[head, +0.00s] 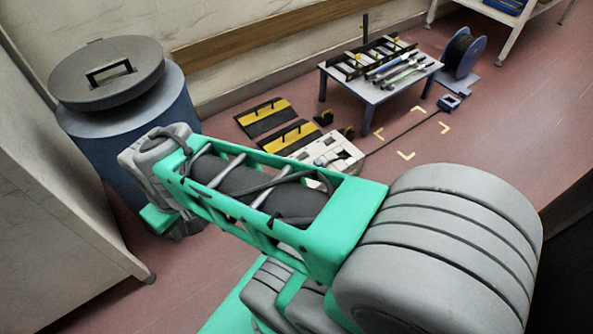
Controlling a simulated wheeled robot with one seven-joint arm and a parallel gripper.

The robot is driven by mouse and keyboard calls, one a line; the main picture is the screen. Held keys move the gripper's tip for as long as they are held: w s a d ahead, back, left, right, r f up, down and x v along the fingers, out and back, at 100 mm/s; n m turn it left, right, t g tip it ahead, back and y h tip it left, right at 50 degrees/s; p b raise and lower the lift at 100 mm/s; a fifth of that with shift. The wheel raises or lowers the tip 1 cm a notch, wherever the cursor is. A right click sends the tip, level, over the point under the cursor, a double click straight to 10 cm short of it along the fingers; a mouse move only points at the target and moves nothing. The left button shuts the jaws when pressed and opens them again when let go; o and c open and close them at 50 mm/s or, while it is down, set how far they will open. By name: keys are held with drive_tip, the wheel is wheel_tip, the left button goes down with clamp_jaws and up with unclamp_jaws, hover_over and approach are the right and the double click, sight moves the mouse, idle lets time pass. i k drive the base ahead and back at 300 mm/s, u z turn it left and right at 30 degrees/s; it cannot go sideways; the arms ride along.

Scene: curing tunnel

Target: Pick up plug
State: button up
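A small blue block-like piece (449,102) lies on the floor right of the low table, at the end of a thin dark cable (405,132). It may be the plug, but it is too small to be sure. The cable runs along the floor to a white box (335,153) with dark parts on top, partly hidden behind my arm. My teal and grey arm fills the middle and lower right of the head view. My gripper does not show, so its opening and contents cannot be seen.
A low grey-blue table (372,96) holds a rack and several tools. A cable reel (463,53) stands right of it. Yellow-black plates (265,116) lie on the floor near yellow corner marks (406,155). A lidded blue drum (125,110) stands left. Floor at right is clear.

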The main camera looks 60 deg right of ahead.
sight(319, 161)
drive_tip(key=u, duration=0.25)
drive_tip(key=i, duration=0.85)
drive_tip(key=z, duration=2.95)
drive_tip(key=i, duration=0.5)
drive_tip(key=z, duration=0.1)
